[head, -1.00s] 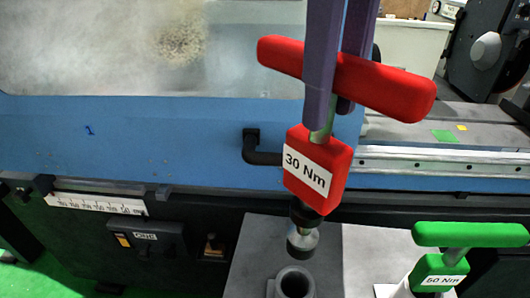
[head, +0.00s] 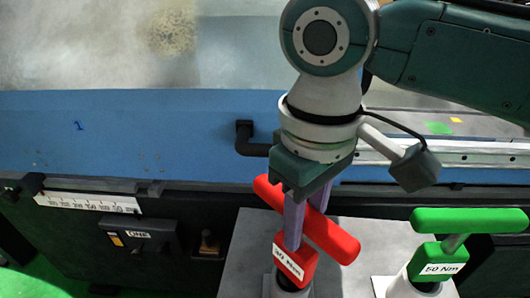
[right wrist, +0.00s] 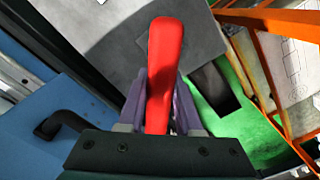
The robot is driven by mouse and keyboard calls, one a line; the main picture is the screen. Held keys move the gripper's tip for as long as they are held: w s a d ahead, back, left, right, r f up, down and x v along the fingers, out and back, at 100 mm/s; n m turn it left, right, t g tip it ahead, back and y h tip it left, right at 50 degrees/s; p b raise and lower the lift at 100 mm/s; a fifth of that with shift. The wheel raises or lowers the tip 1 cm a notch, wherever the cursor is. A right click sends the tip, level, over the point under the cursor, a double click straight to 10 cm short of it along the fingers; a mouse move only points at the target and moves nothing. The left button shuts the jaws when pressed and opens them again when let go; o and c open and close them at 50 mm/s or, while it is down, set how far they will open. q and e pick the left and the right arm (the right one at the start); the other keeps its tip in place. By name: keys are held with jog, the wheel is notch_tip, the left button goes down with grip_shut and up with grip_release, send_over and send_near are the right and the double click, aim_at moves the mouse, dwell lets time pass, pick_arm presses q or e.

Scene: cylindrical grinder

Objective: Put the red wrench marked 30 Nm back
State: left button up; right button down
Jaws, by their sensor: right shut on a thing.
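The red wrench marked 30 Nm (head: 330,236) has a red T-handle and a red block with a white label, seen low in the head view. In the right wrist view the red handle (right wrist: 165,60) runs between the two purple fingers (right wrist: 160,105). The wrench's lower end is hidden in or behind the grey round holder (head: 268,287) at the bottom edge; I cannot tell how deep it sits. My left gripper is not in view.
A green wrench marked 50 Nm (head: 468,222) stands in a pale round holder (head: 405,284) to the right, on the same grey plate (head: 345,275). Behind is the machine's blue front (head: 140,130) with a black handle (head: 246,137) and a silver rail (head: 390,157).

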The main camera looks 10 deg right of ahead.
jog(key=shift+f, duration=0.3)
jog(key=c, duration=0.6)
grip_release()
notch_tip(320, 180, up, 12)
jog(key=shift+r, duration=0.15)
